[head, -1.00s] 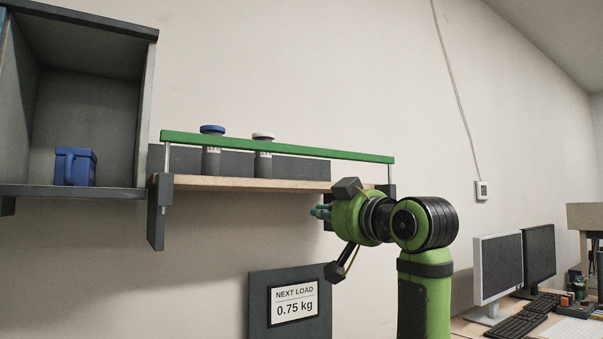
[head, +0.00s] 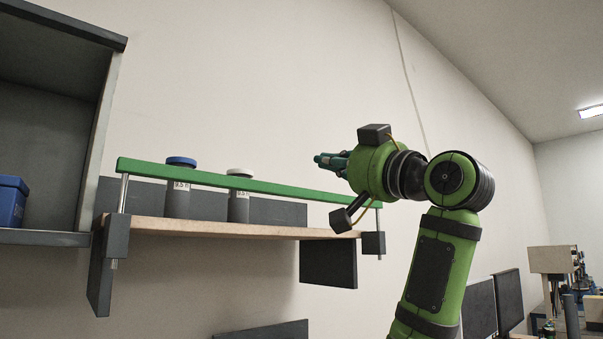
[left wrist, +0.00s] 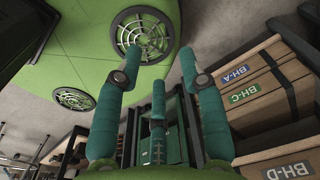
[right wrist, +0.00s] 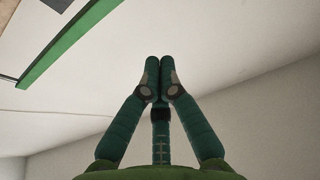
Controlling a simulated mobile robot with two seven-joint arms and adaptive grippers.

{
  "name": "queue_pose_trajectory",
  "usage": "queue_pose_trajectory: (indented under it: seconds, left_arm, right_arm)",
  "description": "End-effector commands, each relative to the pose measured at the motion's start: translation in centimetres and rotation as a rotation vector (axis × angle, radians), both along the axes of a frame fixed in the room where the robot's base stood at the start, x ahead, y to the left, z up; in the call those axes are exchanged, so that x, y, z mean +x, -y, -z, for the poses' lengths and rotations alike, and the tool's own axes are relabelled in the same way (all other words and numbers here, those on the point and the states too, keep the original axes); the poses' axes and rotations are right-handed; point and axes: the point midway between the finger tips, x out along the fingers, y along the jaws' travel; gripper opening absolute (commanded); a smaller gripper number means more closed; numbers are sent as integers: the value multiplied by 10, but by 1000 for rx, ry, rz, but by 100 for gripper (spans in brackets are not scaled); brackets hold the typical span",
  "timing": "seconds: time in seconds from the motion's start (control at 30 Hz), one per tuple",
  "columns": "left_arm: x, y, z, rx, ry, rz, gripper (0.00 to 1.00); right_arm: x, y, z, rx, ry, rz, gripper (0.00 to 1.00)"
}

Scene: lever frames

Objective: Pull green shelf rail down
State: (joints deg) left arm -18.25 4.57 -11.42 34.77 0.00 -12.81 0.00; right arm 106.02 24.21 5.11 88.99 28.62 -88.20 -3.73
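The green shelf rail (head: 290,190) is a long bar on metal posts in front of a wooden shelf. It slants down to the right in the head view and shows at the upper left of the right wrist view (right wrist: 75,38). My right gripper (head: 322,160) appears above the rail's right half, apart from it, pointing left. Its fingers are together and empty in the right wrist view (right wrist: 160,66). My left gripper (left wrist: 158,58) has its fingers spread and empty, away from the shelf; it is outside the head view.
A blue-capped jar (head: 179,195) and a white-capped jar (head: 238,205) stand on the wooden shelf (head: 215,228) behind the rail. A grey cabinet (head: 105,125) holding a blue container (head: 11,202) is at left. Monitors (head: 508,298) stand lower right. Wall space above the rail is clear.

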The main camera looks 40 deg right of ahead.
Motion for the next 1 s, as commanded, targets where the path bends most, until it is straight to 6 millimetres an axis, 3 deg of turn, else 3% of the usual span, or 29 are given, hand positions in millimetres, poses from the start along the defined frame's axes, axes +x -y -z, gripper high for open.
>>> queue_pose_trajectory:
  seconds: [0.17,0.33,0.53,0.6,0.7,1.0]
  left_arm:
    - [13,1,-17,-1,19,0,40]
    - [32,2,-41,-6,52,1,40]
    - [31,2,-66,-6,51,1,40]
    - [29,2,-59,-5,47,1,40]
    - [25,2,-60,-5,40,1,40]
    - [19,1,-61,-4,31,1,40]
  right_arm:
    - [22,-2,-11,1,-4,-3,0]
    - [56,-5,-25,1,-6,-3,0]
    - [96,-8,-38,1,-6,-3,0]
    - [94,-7,-19,0,-3,0,0]
    - [94,-8,-7,0,-1,0,0]
    - [92,-7,8,0,-1,0,0]
